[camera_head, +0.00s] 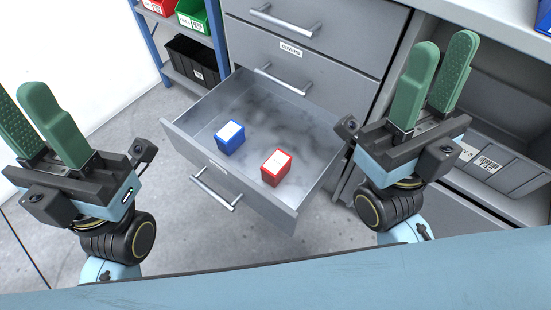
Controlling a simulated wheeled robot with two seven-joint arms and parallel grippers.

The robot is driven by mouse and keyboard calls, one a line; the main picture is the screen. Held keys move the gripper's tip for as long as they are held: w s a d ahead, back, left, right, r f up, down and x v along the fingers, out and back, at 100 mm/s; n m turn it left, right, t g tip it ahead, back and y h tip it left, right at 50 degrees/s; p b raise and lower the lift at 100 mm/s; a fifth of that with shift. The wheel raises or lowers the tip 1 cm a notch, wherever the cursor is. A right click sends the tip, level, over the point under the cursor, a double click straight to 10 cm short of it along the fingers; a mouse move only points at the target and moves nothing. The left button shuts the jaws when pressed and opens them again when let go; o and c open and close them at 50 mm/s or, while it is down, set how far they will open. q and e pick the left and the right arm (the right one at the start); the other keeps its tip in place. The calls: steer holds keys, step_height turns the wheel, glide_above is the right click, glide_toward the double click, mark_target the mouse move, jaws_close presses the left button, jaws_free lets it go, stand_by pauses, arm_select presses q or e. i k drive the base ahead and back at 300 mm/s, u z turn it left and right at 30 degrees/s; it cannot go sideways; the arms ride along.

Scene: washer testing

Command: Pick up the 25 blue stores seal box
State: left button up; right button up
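A small blue box (230,137) with a white top lies in the open drawer (273,112), towards its left side. I take it as the blue seal box; its print is too small to read. My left gripper (32,100) is at the left edge, with its green fingers apart and nothing between them. My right gripper (438,72) is raised to the right of the drawer, its green fingers apart and empty. Both grippers are well away from the blue box.
A red box (276,167) with a white top stands right of the blue box in the drawer. The drawer front (226,180) has a bar handle. Closed drawers (305,40) rise behind. A shelf with bins (191,62) is at the back left, and a grey bin (497,165) at right.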

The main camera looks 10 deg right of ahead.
mark_target(232, 135)
steer(key=z, duration=0.1)
steer(key=k, duration=1)
steer(key=u, duration=0.85)
steer(key=i, duration=1.1)
